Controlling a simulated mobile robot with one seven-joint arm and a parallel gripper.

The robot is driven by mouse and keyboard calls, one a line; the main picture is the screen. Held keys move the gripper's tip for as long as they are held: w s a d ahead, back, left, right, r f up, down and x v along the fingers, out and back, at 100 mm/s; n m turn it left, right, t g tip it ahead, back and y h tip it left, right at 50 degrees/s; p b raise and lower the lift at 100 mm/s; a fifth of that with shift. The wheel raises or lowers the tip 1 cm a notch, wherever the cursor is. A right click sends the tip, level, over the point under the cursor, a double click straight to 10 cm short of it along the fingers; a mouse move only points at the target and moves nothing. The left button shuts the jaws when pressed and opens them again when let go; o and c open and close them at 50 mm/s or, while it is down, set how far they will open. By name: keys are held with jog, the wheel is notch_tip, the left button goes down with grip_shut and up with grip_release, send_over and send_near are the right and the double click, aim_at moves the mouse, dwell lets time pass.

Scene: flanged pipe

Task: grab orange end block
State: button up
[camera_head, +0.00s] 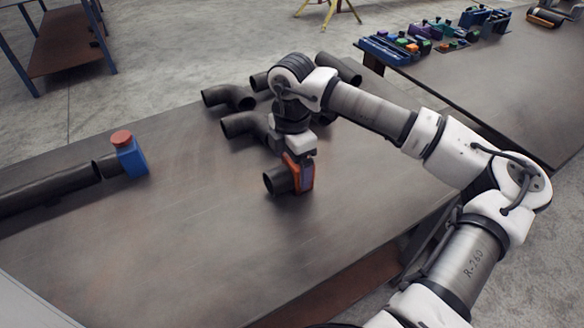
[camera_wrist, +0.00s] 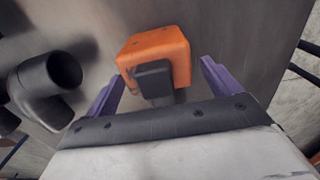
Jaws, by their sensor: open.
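The orange end block (camera_wrist: 160,48) stands on the table between my gripper's fingers in the wrist view, with a black piece on its near side. In the head view the orange block (camera_head: 292,166) shows under my wrist, partly covered by the gripper. A dark pipe opening (camera_head: 279,180) shows right beside it; I cannot tell whether they are joined. My gripper (camera_wrist: 163,72) points down at the block, its purple fingers open on either side with gaps visible. The gripper also shows in the head view (camera_head: 303,168).
Dark pipe elbows (camera_head: 228,97) lie behind my gripper; one elbow (camera_wrist: 48,85) is close on the left in the wrist view. A blue block with a red top (camera_head: 129,157) stands by a long pipe (camera_head: 48,190) at left. The front tabletop (camera_head: 150,260) is clear.

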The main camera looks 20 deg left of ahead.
jog(key=shift+f, duration=1.05)
jog(key=shift+w+r, duration=0.1)
grip_shut()
